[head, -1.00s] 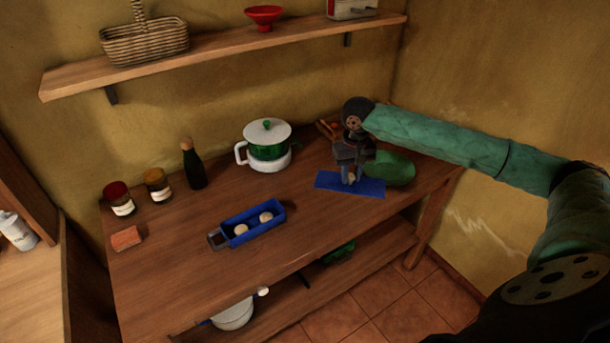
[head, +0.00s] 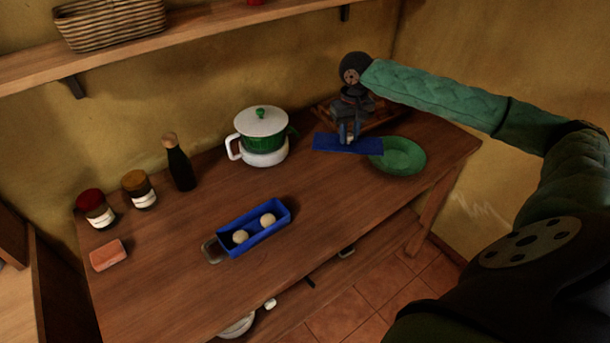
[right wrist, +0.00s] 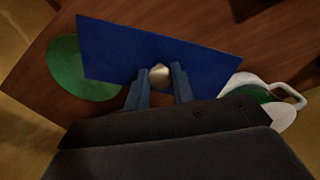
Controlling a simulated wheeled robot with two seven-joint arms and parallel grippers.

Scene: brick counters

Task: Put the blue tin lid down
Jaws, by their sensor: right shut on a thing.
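The blue tin lid (head: 330,144) is a flat blue rectangle in the head view, toward the back right of the wooden counter. My right gripper (head: 347,138) is over it, shut on its knob. In the right wrist view the lid (right wrist: 130,52) spreads beyond the fingers, and its pale knob (right wrist: 159,75) sits between the fingertips. Whether the lid touches the counter or hangs just above it, I cannot tell. The open blue tin (head: 254,236), with two pale round things inside, stands at the counter's front middle. My left gripper is not in view.
A green plate (head: 398,157) is close to the lid's right end. A wooden rack (head: 378,117) stands behind the gripper. A white and green pot (head: 262,140) is to the left. A bottle (head: 180,168), jars and a sponge-like block (head: 108,255) stand farther left. The counter's middle is clear.

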